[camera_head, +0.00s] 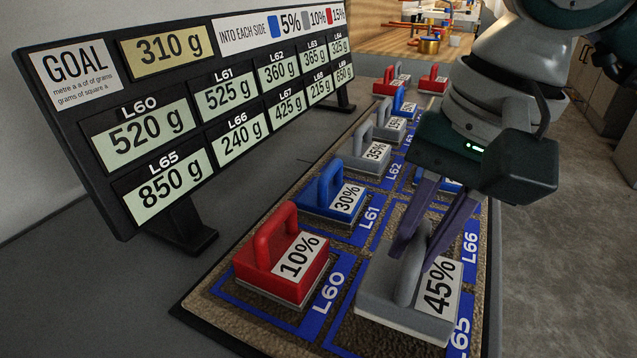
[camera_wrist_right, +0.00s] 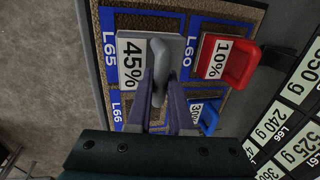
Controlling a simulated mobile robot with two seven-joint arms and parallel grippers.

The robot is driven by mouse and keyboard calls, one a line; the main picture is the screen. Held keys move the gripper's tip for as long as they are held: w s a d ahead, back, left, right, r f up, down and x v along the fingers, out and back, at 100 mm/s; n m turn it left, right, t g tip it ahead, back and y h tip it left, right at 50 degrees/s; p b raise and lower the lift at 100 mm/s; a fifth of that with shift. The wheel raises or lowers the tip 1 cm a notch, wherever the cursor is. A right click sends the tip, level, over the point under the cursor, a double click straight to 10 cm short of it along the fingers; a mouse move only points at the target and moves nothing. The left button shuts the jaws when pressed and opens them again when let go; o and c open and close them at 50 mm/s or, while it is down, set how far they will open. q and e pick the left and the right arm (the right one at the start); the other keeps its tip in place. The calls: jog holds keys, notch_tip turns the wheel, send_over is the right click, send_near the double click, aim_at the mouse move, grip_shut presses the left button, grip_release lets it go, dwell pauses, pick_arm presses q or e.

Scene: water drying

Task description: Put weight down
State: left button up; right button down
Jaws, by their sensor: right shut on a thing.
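A grey weight with a handle and a "45%" label (camera_head: 377,284) sits at the L65 place on the brown mat (camera_head: 208,298), at the near end in the head view. My right gripper (camera_head: 412,248) is shut on its handle from above. The weight looks flat and level on or just over the mat; I cannot tell if it touches. In the right wrist view the grey weight (camera_wrist_right: 135,68) lies between my right gripper's fingers (camera_wrist_right: 161,90), with the L65 label beside it. My left gripper is not in view.
A red 10% weight (camera_head: 262,272) stands at L60 and a blue 30% weight (camera_head: 320,205) at L61, both close by. Several more weights line the mat further back. A black board (camera_head: 60,110) with gram readings and a 310 g goal stands at left.

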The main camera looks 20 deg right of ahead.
aim_at(435, 280)
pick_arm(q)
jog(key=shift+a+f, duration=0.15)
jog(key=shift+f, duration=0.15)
pick_arm(e)
notch_tip(435, 280, down, 4)
jog(key=shift+r, duration=0.15)
pick_arm(q)
jog(key=shift+b, duration=0.3)
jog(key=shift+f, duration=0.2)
pick_arm(e)
jog(key=c, duration=0.8)
grip_release()
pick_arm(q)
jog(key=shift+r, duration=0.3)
pick_arm(e)
jog(key=shift+r, duration=0.4)
pick_arm(q)
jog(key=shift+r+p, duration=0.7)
jog(key=shift+p, duration=0.15)
pick_arm(e)
jog(key=shift+s+d+r, duration=0.25)
jog(key=shift+s+r, duration=0.05)
jog(key=shift+r, duration=1.55)
jog(key=shift+s+d+r, duration=0.25)
jog(key=shift+s+r, duration=0.05)
jog(key=shift+r, duration=1.5)
jog(key=shift+s+d+r, duration=0.25)
jog(key=shift+s+r, duration=0.05)
jog(key=shift+r, duration=1.55)
